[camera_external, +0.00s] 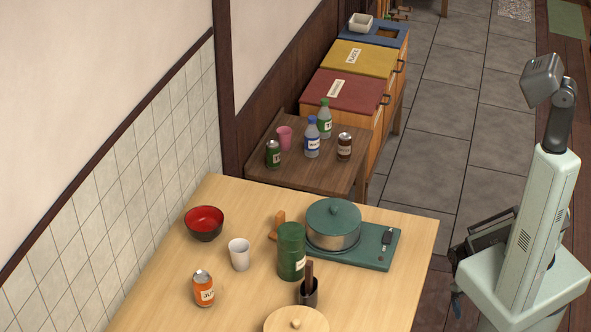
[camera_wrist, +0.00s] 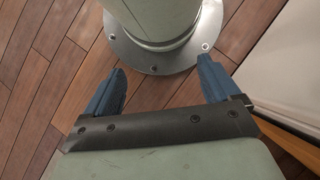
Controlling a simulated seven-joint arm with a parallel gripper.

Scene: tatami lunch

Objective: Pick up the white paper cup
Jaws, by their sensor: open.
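The white paper cup (camera_external: 239,254) stands upright on the light wooden table (camera_external: 395,300), between a red-and-black bowl (camera_external: 204,223) and a dark green canister (camera_external: 291,251). My gripper (camera_wrist: 162,72) shows in the wrist view with its two blue fingers spread apart and nothing between them. It points at a wooden plank floor and a round metal base plate, and the cup is out of that view. In the external view my arm stands to the right of the table, well away from the cup; the gripper's fingers are mostly hidden there.
An orange can (camera_external: 203,287) stands in front of the cup. A pot (camera_external: 333,224) sits on a green stove (camera_external: 375,246) to the right. A dark utensil holder (camera_external: 308,291) and a round wooden lid (camera_external: 296,321) are nearer. A side table (camera_external: 262,176) behind holds bottles, cans and a pink cup.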

